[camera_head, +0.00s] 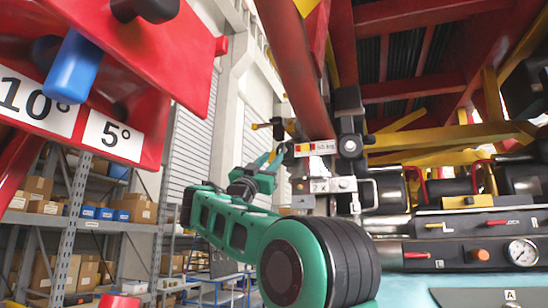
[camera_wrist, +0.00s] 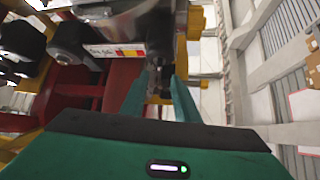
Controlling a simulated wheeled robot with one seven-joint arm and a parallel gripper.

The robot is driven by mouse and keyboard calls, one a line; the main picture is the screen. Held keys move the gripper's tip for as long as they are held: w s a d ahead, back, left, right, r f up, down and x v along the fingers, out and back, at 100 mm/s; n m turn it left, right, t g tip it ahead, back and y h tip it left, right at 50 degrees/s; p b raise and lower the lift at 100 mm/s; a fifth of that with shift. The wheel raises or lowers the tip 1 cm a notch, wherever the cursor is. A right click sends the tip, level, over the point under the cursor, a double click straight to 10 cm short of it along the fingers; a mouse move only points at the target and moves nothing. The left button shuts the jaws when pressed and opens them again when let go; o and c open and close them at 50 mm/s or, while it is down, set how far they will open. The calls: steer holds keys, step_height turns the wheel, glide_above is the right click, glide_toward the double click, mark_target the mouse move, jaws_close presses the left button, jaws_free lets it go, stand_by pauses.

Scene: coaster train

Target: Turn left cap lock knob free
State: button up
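A small dark knob-like part (camera_wrist: 155,68) sits beyond my fingertips in the wrist view; I take it for the left cap lock knob. In the head view, a small dark part with a yellow end (camera_head: 262,126) stands just above my gripper (camera_head: 276,155), left of the white label. My gripper (camera_wrist: 159,80) has its two teal fingers apart, with the dark part seen between the tips. I cannot tell whether either finger touches it. A round silver-and-black knob (camera_head: 350,146) stands to the right of the label.
A red sloping beam (camera_head: 293,65) passes close above my gripper. The white label (camera_head: 315,147) and metal bracket (camera_head: 322,186) lie just right. A panel with a gauge (camera_head: 522,251) is farther right. Shelves with boxes (camera_head: 75,215) stand at the left back.

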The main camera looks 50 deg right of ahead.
mark_target(280, 149)
steer(key=x, duration=0.5)
steer(key=shift+d+r, duration=0.2)
steer(key=shift+d, duration=0.1)
steer(key=shift+w, duration=0.1)
jaws_close()
